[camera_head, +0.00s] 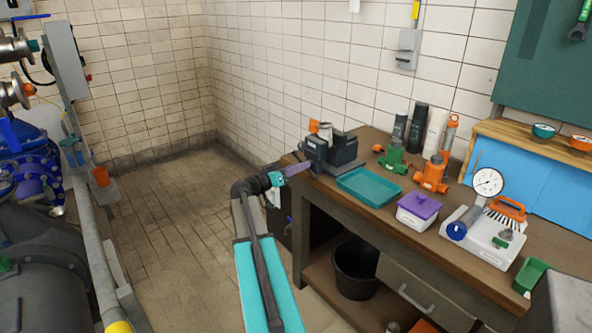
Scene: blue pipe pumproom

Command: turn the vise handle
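The dark blue-grey vise (343,150) stands on the near left corner of the wooden workbench (372,143). Small orange and metallic items show at its top. My gripper (287,175) is at the end of my black and teal arm, just left of the vise and close to the bench's corner. A thin purple bar (298,168) lies between my gripper and the vise jaw; I cannot tell whether it is the vise handle or whether my gripper touches it. The gripper's fingers are too small to tell open from shut.
A black bucket (355,268) stands beneath. Pipes (95,240) line the left; the tiled floor between is clear.

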